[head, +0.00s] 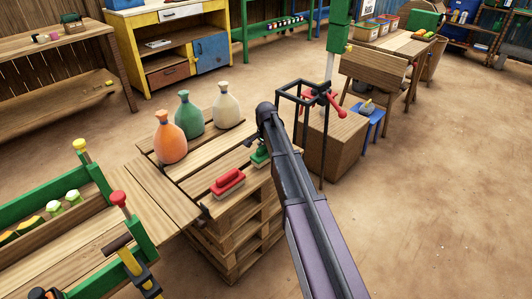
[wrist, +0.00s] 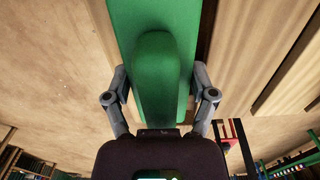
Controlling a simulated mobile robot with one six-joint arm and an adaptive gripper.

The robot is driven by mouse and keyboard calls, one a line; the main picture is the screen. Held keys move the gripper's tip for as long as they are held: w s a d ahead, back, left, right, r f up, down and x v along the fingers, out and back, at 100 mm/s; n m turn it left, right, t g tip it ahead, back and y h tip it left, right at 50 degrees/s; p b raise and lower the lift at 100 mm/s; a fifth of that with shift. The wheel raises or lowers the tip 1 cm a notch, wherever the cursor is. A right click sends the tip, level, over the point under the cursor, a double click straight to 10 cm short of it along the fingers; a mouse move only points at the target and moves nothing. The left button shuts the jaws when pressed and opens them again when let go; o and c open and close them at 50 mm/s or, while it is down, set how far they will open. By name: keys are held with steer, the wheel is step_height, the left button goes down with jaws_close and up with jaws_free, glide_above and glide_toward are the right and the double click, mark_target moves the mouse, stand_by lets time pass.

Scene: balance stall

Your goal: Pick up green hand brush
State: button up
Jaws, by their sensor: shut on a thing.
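The green hand brush (wrist: 150,85) fills the middle of the wrist view, between the two fingers of my gripper (wrist: 160,95). My gripper is shut on it, one finger on each side. In the head view the green brush (head: 260,154) shows as a small green piece at the right edge of the pallet stack (head: 236,238), partly hidden behind my arm. My fingers are hidden there. I cannot tell whether the brush touches the pallet top. A red hand brush (head: 228,183) lies on the pallet top to its left.
Orange (head: 170,142), green (head: 188,118) and cream (head: 226,108) bottle-shaped pieces stand behind the brushes. A black metal frame with a red handle (head: 338,105) stands on a wooden block (head: 334,148) just right of my arm. Open floor (head: 440,190) lies to the right.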

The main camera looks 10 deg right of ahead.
step_height(320, 180, up, 2)
steer(key=shift+r+p, duration=0.1)
steer(key=shift+p, duration=0.6)
steer(key=s+a+r+p, duration=0.1)
steer(key=s, duration=1.5)
steer(key=shift+a, duration=0.35)
steer(key=o, duration=0.7)
steer(key=c, duration=0.5)
steer(key=shift+s, duration=0.1)
